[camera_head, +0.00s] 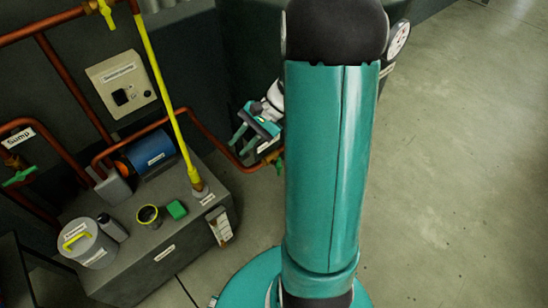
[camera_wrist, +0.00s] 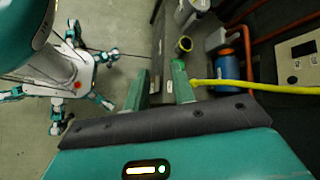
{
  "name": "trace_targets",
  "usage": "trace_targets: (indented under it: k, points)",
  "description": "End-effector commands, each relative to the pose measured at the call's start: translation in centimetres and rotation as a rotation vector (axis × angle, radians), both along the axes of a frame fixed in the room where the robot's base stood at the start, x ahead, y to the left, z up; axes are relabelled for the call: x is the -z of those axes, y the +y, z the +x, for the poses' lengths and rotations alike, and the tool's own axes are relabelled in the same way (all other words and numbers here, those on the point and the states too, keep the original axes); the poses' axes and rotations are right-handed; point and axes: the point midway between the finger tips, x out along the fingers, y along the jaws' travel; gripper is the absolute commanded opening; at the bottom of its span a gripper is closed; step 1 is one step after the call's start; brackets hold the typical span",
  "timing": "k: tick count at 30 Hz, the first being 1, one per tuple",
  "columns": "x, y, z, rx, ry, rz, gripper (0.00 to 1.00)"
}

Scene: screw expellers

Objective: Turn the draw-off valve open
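Valve labels are too small to read, so I cannot tell which one is the draw-off valve. A green-handled valve (camera_head: 18,177) sits on the copper pipe at the left, near the "Sump" label. A small green and yellow fitting (camera_head: 278,162) shows at the end of the low copper pipe, partly hidden behind my arm. A yellow valve handle (camera_head: 105,12) is on the top pipe. My gripper (camera_head: 240,132) is in the air just above and left of the green and yellow fitting. In the wrist view its two green fingers (camera_wrist: 161,85) are apart with nothing between them.
A grey bench (camera_head: 165,235) holds a blue motor (camera_head: 147,150), a grey canister (camera_head: 88,243), a round cup (camera_head: 148,214) and a green block (camera_head: 176,209). A switch box (camera_head: 122,84) hangs behind. The floor at right is clear.

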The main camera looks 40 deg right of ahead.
Motion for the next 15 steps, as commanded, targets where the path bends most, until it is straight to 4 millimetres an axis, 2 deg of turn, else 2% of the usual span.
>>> trace_targets:
  k: [1, 8, 15]
  points:
    - [1.6, -1.3, 0.2, 0.063, 0.024, 0.063, 0.25]
    - [8.3, -7.4, 0.7, 0.353, 0.072, 0.336, 0.25]
    - [16.5, -14.1, -1.1, 0.675, 0.071, 0.61, 0.25]
